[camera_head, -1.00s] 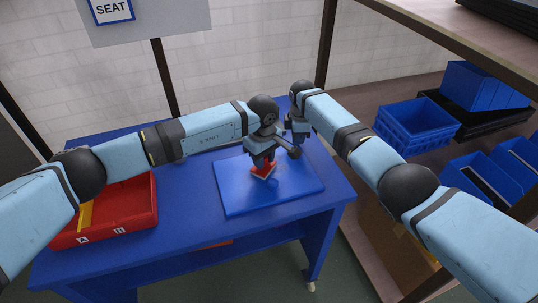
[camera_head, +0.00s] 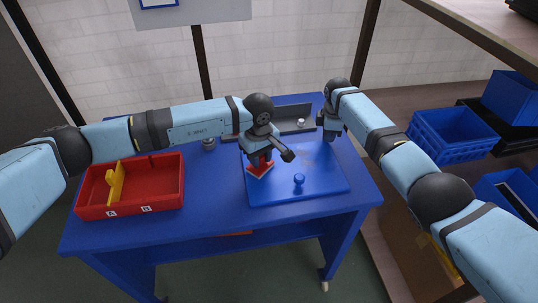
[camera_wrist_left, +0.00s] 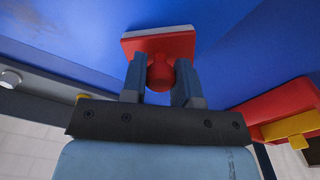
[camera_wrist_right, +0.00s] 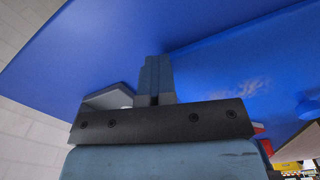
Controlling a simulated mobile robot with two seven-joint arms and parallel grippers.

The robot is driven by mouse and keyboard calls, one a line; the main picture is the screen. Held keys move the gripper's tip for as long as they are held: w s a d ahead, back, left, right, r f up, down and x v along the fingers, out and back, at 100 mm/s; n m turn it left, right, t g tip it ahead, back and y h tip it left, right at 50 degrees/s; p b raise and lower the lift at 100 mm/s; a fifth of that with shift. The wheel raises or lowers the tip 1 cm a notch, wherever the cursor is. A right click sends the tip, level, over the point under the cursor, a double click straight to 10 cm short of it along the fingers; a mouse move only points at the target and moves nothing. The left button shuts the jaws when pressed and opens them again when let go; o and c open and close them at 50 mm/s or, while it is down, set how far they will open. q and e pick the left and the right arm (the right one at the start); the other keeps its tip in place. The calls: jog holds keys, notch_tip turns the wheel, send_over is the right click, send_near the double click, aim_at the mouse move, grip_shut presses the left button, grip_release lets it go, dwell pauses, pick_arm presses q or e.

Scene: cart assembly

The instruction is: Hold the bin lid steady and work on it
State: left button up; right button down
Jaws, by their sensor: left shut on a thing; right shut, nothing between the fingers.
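The flat blue lid (camera_head: 285,191) lies on the blue table and has a small round blue knob (camera_head: 299,179) near its middle. My left gripper (camera_head: 264,158) is shut on the red knob of a red block (camera_head: 260,171) with a pale underside. The block is at the lid's left part; I cannot tell whether it touches the surface. In the left wrist view, the red knob (camera_wrist_left: 160,74) sits between both fingers. My right gripper (camera_head: 329,139) is shut and empty at the lid's far right corner. The right wrist view shows its closed fingertips (camera_wrist_right: 154,62) against blue.
A red tray (camera_head: 150,188) with a yellow divider stands at the table's left. A grey tray (camera_head: 292,113) is along the back edge, and a small round grey object (camera_head: 208,144) is left of it. Blue crates (camera_head: 450,145) fill the right shelf. The table's front strip is clear.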

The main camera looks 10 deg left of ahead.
pick_arm(q)
jog(key=shift+s+a, duration=0.25)
jog(key=shift+a, duration=0.45)
notch_tip(320, 180, up, 8)
jog(key=shift+r, duration=0.1)
dwell(0.4)
